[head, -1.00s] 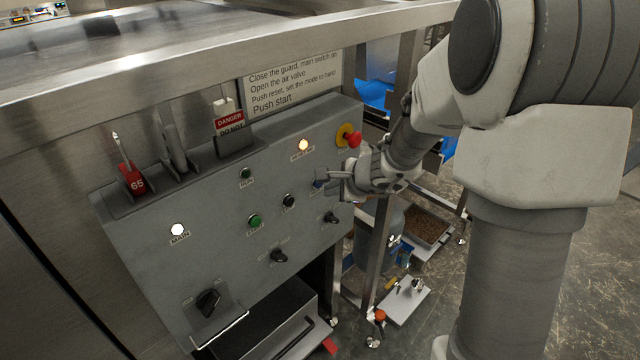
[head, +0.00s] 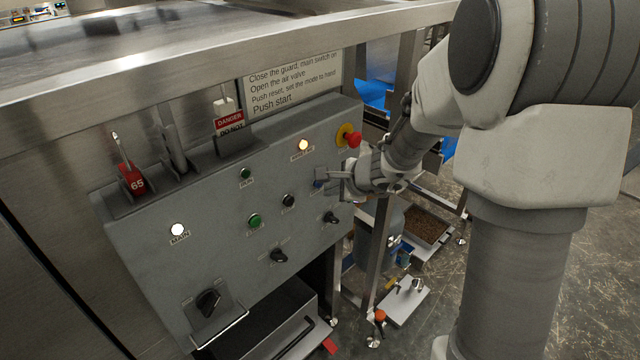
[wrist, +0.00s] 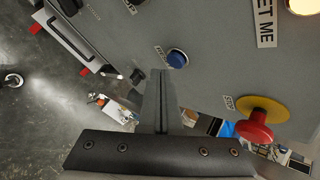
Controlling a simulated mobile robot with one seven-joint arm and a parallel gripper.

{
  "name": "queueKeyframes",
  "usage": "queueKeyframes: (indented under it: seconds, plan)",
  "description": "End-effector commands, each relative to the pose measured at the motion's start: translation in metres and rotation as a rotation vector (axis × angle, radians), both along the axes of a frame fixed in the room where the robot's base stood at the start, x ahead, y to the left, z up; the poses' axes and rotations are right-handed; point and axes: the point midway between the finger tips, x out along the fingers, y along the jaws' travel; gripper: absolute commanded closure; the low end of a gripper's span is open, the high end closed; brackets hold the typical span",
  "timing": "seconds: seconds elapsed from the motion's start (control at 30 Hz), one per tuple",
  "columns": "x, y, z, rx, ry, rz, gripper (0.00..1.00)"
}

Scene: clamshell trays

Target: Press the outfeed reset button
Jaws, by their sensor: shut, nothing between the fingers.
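A blue push button (wrist: 177,58) sits on the sloping grey control panel (head: 205,265). In the head view the blue button (head: 318,184) shows just left of the fingers and is partly hidden. My gripper (head: 325,175) is shut and empty in front of the panel's right part. In the wrist view my gripper's closed fingers (wrist: 161,76) point at the panel, their tips just below the blue button in the picture. I cannot tell whether they touch the panel; the button's face is uncovered there.
A red emergency stop (head: 353,140) on a yellow ring is close to my gripper. A lit lamp (head: 303,145) is to its left. Green (head: 255,220) and black (head: 288,200) buttons and several rotary switches share the panel. A steel edge (head: 200,70) overhangs above.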

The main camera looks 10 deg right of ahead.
Motion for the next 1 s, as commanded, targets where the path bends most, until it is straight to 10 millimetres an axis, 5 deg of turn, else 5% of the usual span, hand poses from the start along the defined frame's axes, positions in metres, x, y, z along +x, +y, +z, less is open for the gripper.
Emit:
queueKeyframes:
  seconds: [1.0]
  plan:
    - [0.0101,0.0075,-0.0002,-0.001,0.0,0.001,1.0]
